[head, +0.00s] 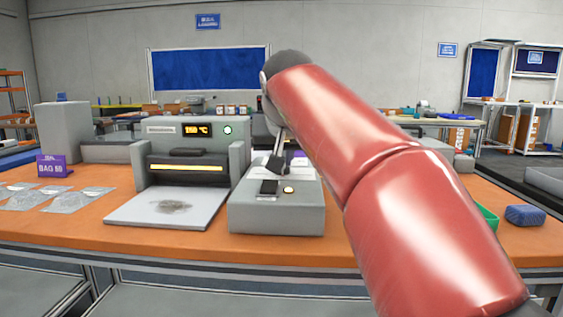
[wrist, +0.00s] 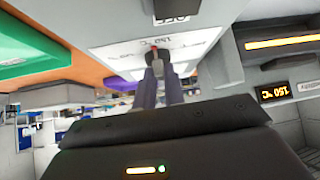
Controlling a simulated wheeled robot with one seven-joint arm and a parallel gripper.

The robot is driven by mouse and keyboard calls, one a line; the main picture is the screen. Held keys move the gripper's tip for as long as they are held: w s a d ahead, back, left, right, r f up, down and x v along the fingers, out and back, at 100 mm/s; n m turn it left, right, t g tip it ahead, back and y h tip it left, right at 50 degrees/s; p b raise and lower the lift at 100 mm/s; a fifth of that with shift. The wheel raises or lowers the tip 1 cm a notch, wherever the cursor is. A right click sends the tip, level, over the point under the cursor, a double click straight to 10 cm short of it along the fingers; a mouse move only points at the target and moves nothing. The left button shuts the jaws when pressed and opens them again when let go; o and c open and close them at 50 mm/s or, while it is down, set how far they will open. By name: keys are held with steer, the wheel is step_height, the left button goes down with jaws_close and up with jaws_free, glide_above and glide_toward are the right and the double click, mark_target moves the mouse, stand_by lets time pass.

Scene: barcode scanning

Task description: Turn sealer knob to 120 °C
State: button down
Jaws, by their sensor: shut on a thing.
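The sealer (head: 185,150) stands on the orange bench, and its amber display (head: 197,130) appears to read 150 °C. The display also shows upside down in the wrist view (wrist: 273,93). The grey control box (head: 277,220) stands to the right of the sealer. My gripper (head: 277,165) is over the back of this box, and my red arm reaches in from the right. In the wrist view my gripper (wrist: 161,72) is shut on the small dark knob (wrist: 157,58). A red mark at the knob points to a 150 °C label. Fingers partly hide the knob.
A black switch (head: 268,188) and a gold button (head: 289,190) are on the box's front top. The sealer's pale plate (head: 165,210) lies to the left, with clear bags (head: 75,198) beyond. A blue block (head: 525,215) and green tray (head: 487,219) are at right.

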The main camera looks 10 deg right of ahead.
steer(key=n+y+b, duration=0.1)
steer(key=n+y, duration=0.1)
steer(key=shift+d+f+n+b, duration=0.15)
steer(key=shift+d+n+b, duration=0.15)
steer(key=shift+b, duration=0.1)
steer(key=n+y, duration=0.2)
steer(key=n, duration=0.1)
steer(key=shift+w+d+n+y, duration=0.1)
steer(key=shift+d+n+y, duration=0.2)
steer(key=shift+y, duration=0.1)
steer(key=n+y, duration=0.1)
steer(key=n+g+y+p, duration=0.1)
steer(key=n+g, duration=0.1)
steer(key=n, duration=0.1)
steer(key=shift+w+d+r+y, duration=0.2)
steer(key=shift+d+r+y, duration=0.1)
steer(key=shift+d+y, duration=0.1)
steer(key=shift+w+f+n+g+y+p, duration=0.1)
steer(key=shift+n+g+y+p, duration=0.45)
steer(key=shift+n+p, duration=0.4)
steer(key=shift+n, duration=0.25)
steer(key=c, duration=1.5)
jaws_free()
steer(key=shift+d, duration=0.1)
